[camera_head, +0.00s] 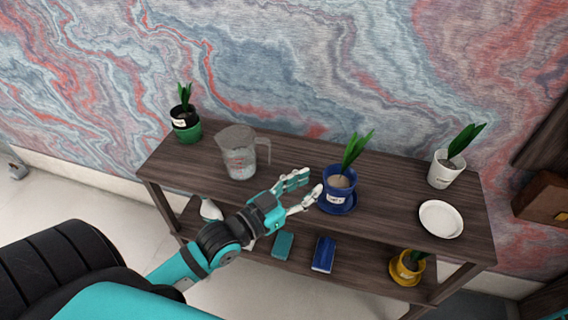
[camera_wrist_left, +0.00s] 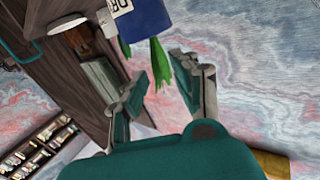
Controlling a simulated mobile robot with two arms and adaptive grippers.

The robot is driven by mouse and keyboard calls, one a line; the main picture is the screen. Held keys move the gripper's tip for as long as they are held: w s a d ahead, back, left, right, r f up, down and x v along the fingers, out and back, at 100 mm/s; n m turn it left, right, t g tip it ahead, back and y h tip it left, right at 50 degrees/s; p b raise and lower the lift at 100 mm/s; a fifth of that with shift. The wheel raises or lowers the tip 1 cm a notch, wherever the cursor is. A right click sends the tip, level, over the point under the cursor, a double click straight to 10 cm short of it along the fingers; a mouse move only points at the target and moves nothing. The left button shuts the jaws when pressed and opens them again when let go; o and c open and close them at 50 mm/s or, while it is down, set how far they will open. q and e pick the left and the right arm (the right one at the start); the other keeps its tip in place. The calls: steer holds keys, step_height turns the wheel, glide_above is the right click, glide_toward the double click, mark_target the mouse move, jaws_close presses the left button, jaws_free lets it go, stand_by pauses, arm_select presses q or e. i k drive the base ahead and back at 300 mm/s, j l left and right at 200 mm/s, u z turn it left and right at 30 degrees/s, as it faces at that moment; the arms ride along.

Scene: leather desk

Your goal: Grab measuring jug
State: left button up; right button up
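The clear measuring jug (camera_head: 238,162) stands upright on the shelf top in the head view, its handle on the right side. My left gripper (camera_head: 306,189) is to the right of the jug, apart from it, near the front edge of the shelf and close to the blue pot. Its fingers are spread and empty. In the left wrist view the open fingers (camera_wrist_left: 168,88) also show with a gap between them. I cannot make out the jug there. My right gripper is not in view.
The blue pot (camera_head: 338,198) with a plant is just right of my left gripper; it also shows in the left wrist view (camera_wrist_left: 148,20). A green pot (camera_head: 187,133), a white pot (camera_head: 441,172) and a white plate (camera_head: 440,219) share the shelf top. Books (camera_head: 323,254) lie below.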

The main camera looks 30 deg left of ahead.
mark_target(240, 164)
steer(key=u, duration=1.3)
